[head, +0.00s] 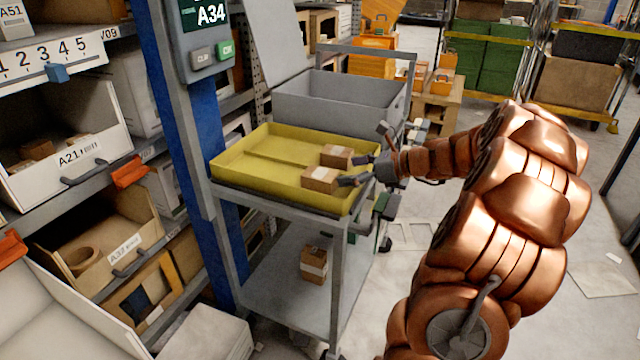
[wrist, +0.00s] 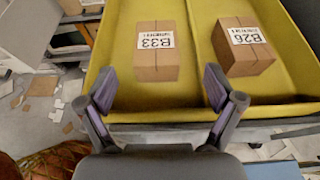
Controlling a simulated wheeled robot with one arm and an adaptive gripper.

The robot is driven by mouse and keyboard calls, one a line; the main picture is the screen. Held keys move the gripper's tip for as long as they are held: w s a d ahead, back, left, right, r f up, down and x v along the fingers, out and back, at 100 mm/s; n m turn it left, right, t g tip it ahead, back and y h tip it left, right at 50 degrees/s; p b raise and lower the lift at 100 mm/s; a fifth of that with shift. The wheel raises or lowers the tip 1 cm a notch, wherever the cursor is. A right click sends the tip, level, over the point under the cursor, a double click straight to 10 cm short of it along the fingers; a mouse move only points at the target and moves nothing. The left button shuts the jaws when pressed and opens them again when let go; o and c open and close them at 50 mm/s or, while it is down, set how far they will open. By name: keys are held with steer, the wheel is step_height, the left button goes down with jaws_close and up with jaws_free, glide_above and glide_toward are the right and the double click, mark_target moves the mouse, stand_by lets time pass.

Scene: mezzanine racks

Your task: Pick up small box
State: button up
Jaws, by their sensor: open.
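Two small brown cardboard boxes lie in the right part of a shallow yellow tray (head: 262,145) on a grey cart. In the wrist view, the box with label B33 (wrist: 156,62) is ahead of and between my open fingers, and the box with label B26 (wrist: 245,58) is to its right. In the head view, the nearer box (head: 320,180) and the farther box (head: 336,156) are beside my gripper (head: 360,170). My gripper (wrist: 160,95) is open and empty at the tray's near edge. The fingertips are apart from both boxes.
A grey bin (head: 335,100) stands behind the tray. Another small box (head: 314,264) sits on the cart's lower shelf (head: 285,290). A blue rack post (head: 178,130) and shelves with bins are at left. The tray's left part is empty.

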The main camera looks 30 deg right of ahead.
mark_target(328, 175)
steer(key=shift+b+x, duration=0.65)
steer(key=shift+x, duration=2.2)
steer(key=shift+s+a, duration=0.2)
steer(key=c, duration=1.4)
step_height(328, 175, up, 10)
steer(key=p, duration=0.2)
steer(key=shift+p, duration=0.3)
